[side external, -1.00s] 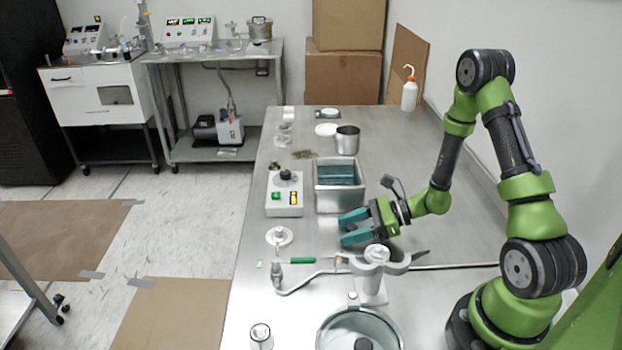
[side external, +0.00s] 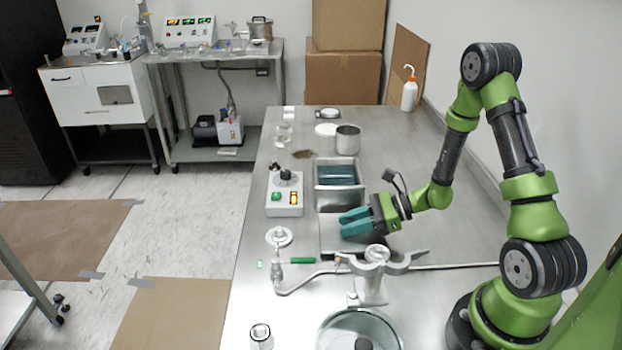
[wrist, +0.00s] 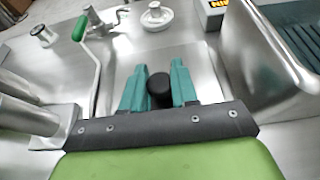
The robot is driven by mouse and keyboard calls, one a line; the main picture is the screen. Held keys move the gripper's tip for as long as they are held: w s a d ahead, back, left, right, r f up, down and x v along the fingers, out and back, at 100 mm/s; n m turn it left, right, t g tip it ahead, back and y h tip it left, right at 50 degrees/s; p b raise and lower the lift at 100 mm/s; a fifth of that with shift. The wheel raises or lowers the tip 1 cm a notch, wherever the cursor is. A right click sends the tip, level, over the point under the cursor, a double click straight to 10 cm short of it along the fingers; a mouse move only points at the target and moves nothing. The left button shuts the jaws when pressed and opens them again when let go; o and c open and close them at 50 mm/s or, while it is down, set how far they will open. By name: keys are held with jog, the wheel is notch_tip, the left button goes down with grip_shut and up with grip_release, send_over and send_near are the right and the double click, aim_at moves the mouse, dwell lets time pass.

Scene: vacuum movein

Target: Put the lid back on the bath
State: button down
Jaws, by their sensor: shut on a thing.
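The bath (side external: 325,203) is an open steel tub with blue-green liquid inside, in the middle of the bench in the side view. Its steel wall (wrist: 262,60) fills the right of the wrist view. The lid (wrist: 205,72) is a flat square metal plate with a black knob (wrist: 160,88). It appears to lie flat on the bench, on the near side of the bath; part of it shows in the side view (side external: 328,238). My gripper (side external: 342,224) is low over the lid, its teal fingers (wrist: 159,68) shut on the knob. The arm hides the knob in the side view.
A control box (side external: 285,195) stands left of the bath and a steel beaker (side external: 347,139) behind it. A metal stand with clamps (side external: 372,280), a bent tube with a green handle (side external: 302,261) and a glass vessel (side external: 360,330) are close in front.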

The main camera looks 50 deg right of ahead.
aim_at(352, 221)
notch_tip(352, 221, up, 8)
jog(key=shift+w+r, duration=0.1)
jog(key=shift+r, duration=0.05)
jog(key=w+a+r+m+t+h, duration=0.2)
jog(key=w+r+m+h, duration=0.1)
jog(key=r, duration=0.8)
jog(key=w+a+r+m+t+h, duration=0.1)
jog(key=w+a+r+m+h, duration=0.15)
jog(key=r, duration=0.85)
jog(key=w+d+f+m+g+h, duration=0.2)
jog(key=w+d+f+m+h, duration=0.2)
jog(key=d+f+m+h, duration=0.25)
jog(key=w+d+f+m+g+h, duration=0.1)
jog(key=w+d+f+m+h, duration=0.2)
jog(key=d+f+m+h, duration=0.4)
notch_tip(352, 221, down, 7)
jog(key=n, duration=0.1)
jog(key=shift+d, duration=0.45)
